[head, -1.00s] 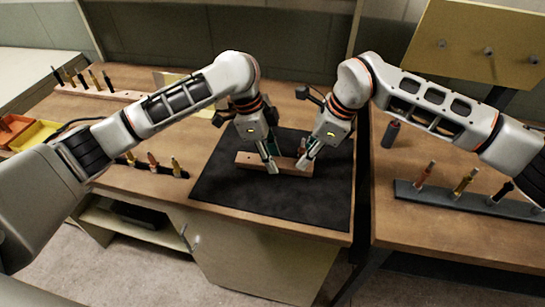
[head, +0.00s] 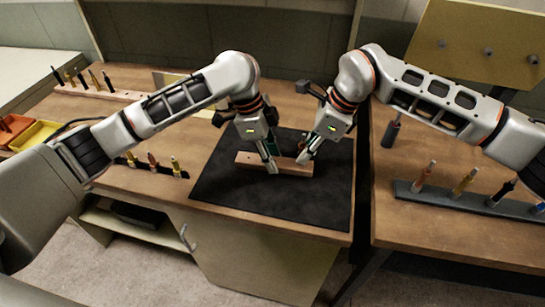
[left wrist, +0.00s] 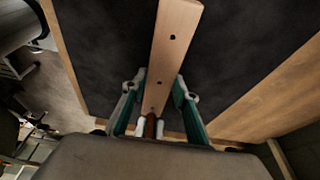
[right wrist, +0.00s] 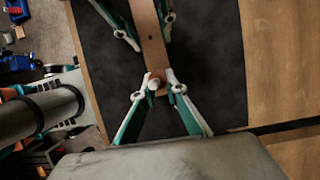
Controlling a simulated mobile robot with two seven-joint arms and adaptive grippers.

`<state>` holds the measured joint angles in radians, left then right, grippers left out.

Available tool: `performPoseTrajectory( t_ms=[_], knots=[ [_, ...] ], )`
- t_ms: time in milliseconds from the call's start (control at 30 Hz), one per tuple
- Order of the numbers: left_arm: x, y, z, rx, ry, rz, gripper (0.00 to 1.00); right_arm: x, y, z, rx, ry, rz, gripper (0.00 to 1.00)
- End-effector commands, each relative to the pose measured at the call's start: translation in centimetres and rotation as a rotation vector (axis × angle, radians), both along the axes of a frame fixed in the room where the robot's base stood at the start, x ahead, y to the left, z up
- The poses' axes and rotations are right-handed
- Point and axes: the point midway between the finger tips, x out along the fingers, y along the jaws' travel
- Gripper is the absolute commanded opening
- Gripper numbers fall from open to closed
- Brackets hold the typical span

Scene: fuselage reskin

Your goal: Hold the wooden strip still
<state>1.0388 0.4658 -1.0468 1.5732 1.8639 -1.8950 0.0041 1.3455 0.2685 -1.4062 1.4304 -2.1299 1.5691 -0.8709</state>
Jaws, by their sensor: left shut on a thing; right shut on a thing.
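The wooden strip (head: 245,159) lies on the black mat, with several small dark holes visible in the left wrist view (left wrist: 172,37). My left gripper (head: 271,166) points down and is shut on the strip near its middle. My right gripper (head: 304,156) is shut on a small reddish tool (head: 301,143) near the strip's right end. In the right wrist view the tool's rounded end (right wrist: 154,82) shows between the fingertips, over the strip (right wrist: 150,30). Whether the tool touches the strip is hidden.
The black mat (head: 225,190) has free room around the strip. A dark rack (head: 440,196) with several tools stands on the right bench, beside a dark cylinder (head: 391,134). More tools stand in a wooden rack (head: 120,95) at left. A yellow bin (head: 35,135) is at far left.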

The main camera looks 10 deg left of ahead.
Motion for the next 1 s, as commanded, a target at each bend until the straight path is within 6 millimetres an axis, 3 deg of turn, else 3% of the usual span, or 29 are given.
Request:
performPoseTrajectory(
  t_ms=[367, 800, 1000],
  knots=[
    [0.0, 0.0, 0.0, 0.000, 0.000, 0.000, 0.05, 0.0, 0.0, 0.7, 0.000, 0.000, 0.000, 0.00],
    [0.0, 0.0, 0.0, 0.000, 0.000, 0.000, 0.05, 0.0, 0.0, 3.4, 0.000, -0.001, 0.000, 0.00],
    [0.0, 0.0, 0.0, 0.000, 0.000, 0.000, 0.05, 0.0, 0.0, 3.5, 0.000, 0.000, 0.000, 0.00]
  ],
)
